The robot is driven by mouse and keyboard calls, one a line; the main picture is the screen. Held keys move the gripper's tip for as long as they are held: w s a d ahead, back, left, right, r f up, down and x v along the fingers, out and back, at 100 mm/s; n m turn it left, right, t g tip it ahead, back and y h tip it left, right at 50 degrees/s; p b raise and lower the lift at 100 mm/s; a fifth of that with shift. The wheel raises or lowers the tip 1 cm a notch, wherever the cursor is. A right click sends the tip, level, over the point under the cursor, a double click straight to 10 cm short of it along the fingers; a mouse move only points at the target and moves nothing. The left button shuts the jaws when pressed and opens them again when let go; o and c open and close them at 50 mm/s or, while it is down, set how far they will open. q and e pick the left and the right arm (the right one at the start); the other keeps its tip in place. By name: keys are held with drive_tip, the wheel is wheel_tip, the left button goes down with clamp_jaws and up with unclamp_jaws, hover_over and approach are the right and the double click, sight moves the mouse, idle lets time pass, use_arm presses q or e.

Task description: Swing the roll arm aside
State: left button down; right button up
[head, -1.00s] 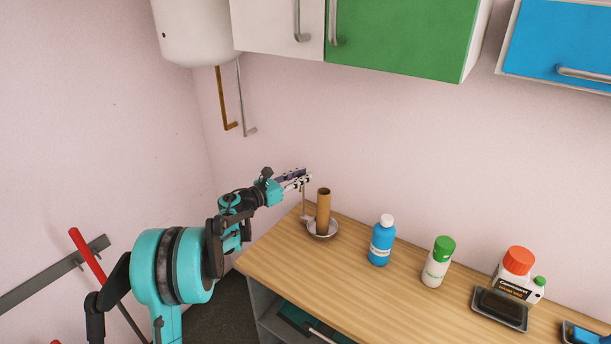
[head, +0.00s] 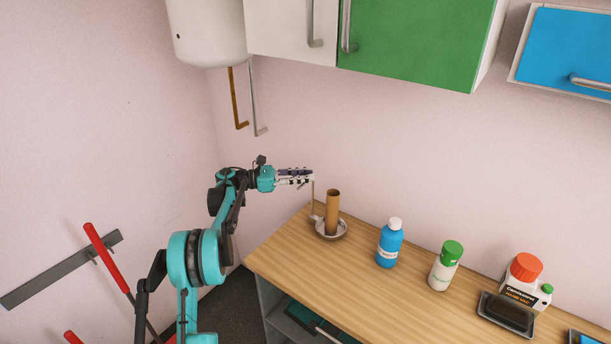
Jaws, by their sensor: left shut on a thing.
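A bare brown cardboard tube (head: 332,211) stands upright in a round metal holder (head: 344,234) at the counter's far left corner. The roll arm (head: 313,196) is a thin upright metal rod just left of the tube, apart from it at the top. My left gripper (head: 308,176) comes in from the left, level, with its fingertips shut on the top of the roll arm, above and left of the tube. The fingers hide part of the roll arm's upper end. My right gripper is not in view.
On the wooden counter (head: 385,296), a blue bottle (head: 390,245), a green-capped bottle (head: 446,267), a red-capped white container (head: 522,281) and a dark sponge tray (head: 506,312) stand to the right. Cabinets hang above. The wall behind my gripper is bare.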

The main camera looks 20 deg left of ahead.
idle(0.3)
use_arm(q)
drive_tip(key=c, duration=1.3)
unclamp_jaws()
drive_tip(key=shift+a, duration=0.1)
drive_tip(key=v, duration=1.2)
drive_tip(key=shift+f, duration=0.1)
